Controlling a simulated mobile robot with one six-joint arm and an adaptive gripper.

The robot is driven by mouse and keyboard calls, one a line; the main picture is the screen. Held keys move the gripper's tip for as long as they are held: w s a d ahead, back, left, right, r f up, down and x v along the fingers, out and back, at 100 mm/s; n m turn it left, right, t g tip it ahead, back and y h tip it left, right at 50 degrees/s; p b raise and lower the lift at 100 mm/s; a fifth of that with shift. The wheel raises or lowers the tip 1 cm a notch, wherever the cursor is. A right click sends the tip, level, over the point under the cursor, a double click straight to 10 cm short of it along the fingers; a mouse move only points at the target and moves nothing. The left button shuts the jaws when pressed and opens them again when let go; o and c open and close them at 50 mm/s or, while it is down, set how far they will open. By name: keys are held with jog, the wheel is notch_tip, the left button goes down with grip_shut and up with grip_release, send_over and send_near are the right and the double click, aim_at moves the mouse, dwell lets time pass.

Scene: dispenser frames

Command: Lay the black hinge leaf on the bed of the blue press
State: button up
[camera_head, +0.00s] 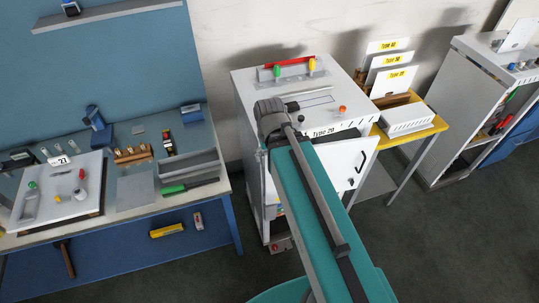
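A blue device with a tilted upper part (97,125) stands at the back of the workbench on the left; it looks like the blue press, and its bed is too small to make out. I cannot pick out the black hinge leaf with certainty. My arm reaches up from the bottom centre in front of the white cabinet. My gripper is not visible, so I cannot see whether it holds anything.
The workbench (150,203) holds a white board (60,205) with small parts, a grey plate (135,190), a grey open tray (188,168) and a green-handled tool (174,189). A white cabinet (245,100) stands centre, a yellow table (412,138) right. Dark floor is clear at the lower right.

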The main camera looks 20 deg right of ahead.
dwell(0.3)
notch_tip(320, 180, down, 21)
jog(key=b, duration=2.1)
